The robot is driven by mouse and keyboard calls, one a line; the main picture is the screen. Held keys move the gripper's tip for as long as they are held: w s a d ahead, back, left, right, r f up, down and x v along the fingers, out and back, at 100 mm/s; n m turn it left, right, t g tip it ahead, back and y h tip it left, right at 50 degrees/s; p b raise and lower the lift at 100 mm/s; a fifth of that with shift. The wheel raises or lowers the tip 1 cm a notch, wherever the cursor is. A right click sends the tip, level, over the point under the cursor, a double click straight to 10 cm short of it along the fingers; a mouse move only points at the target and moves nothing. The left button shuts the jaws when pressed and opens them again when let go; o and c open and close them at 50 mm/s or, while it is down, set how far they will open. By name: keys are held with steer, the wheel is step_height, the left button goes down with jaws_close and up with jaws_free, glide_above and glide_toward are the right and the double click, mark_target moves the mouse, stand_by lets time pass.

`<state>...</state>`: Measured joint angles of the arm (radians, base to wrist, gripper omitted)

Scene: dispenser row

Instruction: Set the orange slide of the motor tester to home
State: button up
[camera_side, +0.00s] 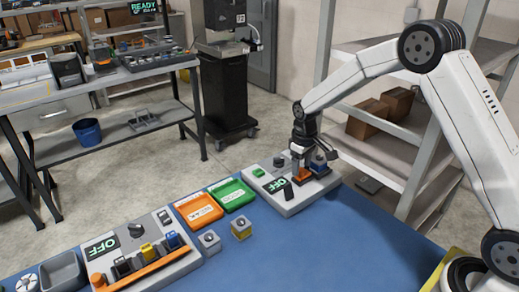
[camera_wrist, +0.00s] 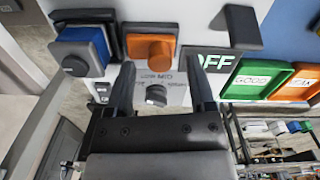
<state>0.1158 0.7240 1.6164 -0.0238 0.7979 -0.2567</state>
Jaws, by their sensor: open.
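The tester panel under my gripper (camera_side: 285,206) is a light grey box on the blue table's far right part. Its orange slide (camera_side: 303,177) sits directly below my gripper (camera_side: 304,160); the same orange slide shows in the wrist view (camera_wrist: 150,45), between and just beyond the fingertips. My gripper (camera_wrist: 160,66) is open, with no visible hold on the slide. A grey knob (camera_wrist: 156,95) marked LOW and MED lies between the fingers. No home mark is readable.
Another panel (camera_side: 145,262) with several coloured parts stands at left. Small grey and yellow blocks sit nearby. The table's front right is clear.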

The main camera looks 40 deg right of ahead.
steer(key=shift+f, duration=0.65)
jaws_close()
stand_by(1.0)
